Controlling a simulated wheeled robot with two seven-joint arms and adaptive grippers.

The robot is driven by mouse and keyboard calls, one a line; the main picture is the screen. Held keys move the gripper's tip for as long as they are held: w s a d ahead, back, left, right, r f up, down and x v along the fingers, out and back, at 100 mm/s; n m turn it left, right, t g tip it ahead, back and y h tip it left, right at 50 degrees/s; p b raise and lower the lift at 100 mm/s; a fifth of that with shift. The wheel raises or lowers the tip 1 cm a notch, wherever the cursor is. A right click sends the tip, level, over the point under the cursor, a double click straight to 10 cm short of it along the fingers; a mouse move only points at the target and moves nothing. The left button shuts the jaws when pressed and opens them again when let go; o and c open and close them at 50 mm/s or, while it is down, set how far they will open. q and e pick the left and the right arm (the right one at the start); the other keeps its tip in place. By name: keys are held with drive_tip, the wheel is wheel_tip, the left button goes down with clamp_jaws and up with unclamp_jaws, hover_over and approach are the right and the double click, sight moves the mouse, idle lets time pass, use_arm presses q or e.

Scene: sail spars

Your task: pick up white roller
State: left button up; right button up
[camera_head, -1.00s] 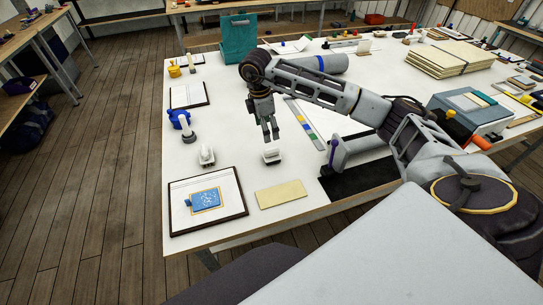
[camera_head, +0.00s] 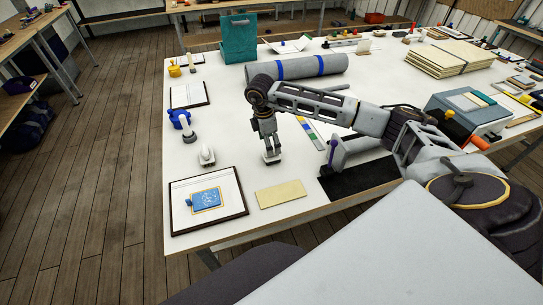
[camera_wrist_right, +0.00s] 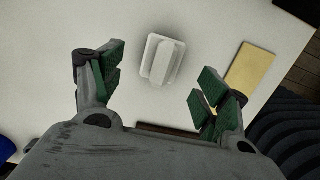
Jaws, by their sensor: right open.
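A small white block-like piece on a pale base, which I take as the white roller (camera_wrist_right: 163,59), lies on the white table. In the head view its lower part (camera_head: 271,160) shows right under my right gripper (camera_head: 270,147). In the right wrist view my right gripper (camera_wrist_right: 158,82) is open, its green-padded fingers apart on both sides of the piece and a little nearer the camera. I cannot tell whether they touch it; nothing is held. My left gripper is not in view.
A similar white piece (camera_head: 207,157) stands to the left. A clipboard with a blue picture (camera_head: 236,206) and a yellow card (camera_head: 281,194) lie near the front edge. A grey roll with blue bands (camera_head: 300,69) lies behind my arm.

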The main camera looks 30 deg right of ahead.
drive_tip(key=shift+f, duration=0.15)
drive_tip(key=shift+s+d+f+p, duration=0.15)
drive_tip(key=shift+f+p, duration=0.15)
drive_tip(key=shift+f, duration=0.3)
drive_tip(key=shift+s+d+f+p, duration=0.15)
drive_tip(key=shift+f+p, duration=0.2)
drive_tip(key=shift+f, duration=1.5)
drive_tip(key=c, duration=1.2)
drive_tip(key=shift+o, duration=0.2)
drive_tip(key=shift+r, duration=0.1)
drive_tip(key=shift+r+b, duration=0.7)
drive_tip(key=shift+r, duration=4.25)
